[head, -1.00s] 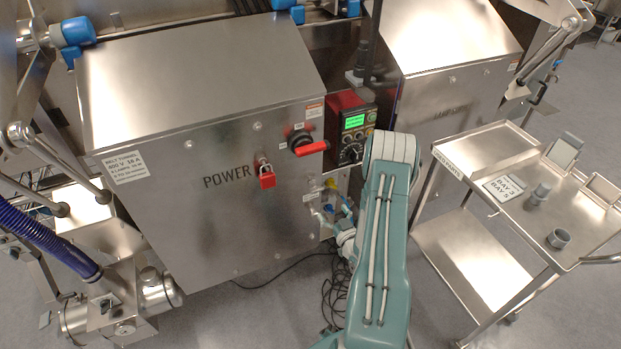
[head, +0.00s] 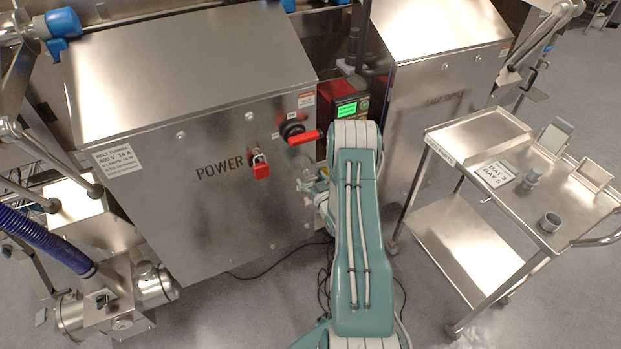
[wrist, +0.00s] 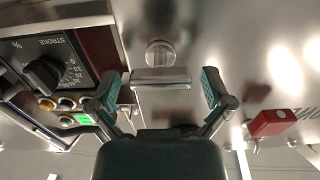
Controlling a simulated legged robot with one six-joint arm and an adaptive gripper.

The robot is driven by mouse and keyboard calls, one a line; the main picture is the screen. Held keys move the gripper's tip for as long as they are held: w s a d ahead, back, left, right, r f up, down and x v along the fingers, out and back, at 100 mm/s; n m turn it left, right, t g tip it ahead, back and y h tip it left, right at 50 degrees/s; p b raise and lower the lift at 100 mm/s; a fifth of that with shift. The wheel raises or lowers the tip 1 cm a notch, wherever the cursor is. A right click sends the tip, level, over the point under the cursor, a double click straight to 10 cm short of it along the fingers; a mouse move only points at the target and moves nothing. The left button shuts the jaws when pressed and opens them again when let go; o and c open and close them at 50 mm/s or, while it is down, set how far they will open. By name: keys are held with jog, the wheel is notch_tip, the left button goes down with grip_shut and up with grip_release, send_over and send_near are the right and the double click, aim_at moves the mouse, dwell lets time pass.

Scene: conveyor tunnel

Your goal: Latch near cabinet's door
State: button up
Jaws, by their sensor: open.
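The near cabinet (head: 215,200) is a steel box with a sloped top, marked POWER, and its front looks flush. On it are a red switch handle (head: 304,137) and a red padlock (head: 260,168); the padlock also shows at the right of the wrist view (wrist: 271,122). In the wrist view, a metal latch (wrist: 160,76), a flat bar by a round boss (wrist: 160,52), lies between my fingertips. My gripper (wrist: 160,90) is open around it, a finger on each side with visible gaps. In the head view my arm hides most of this area.
A control box with a green screen (head: 348,109) stands right of the cabinet; its STROKE dial (wrist: 45,74) is close to my left finger in the wrist view. A steel trolley (head: 470,140) stands at the right. Cables lie on the floor below.

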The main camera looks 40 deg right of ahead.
jog(key=c, duration=1.1)
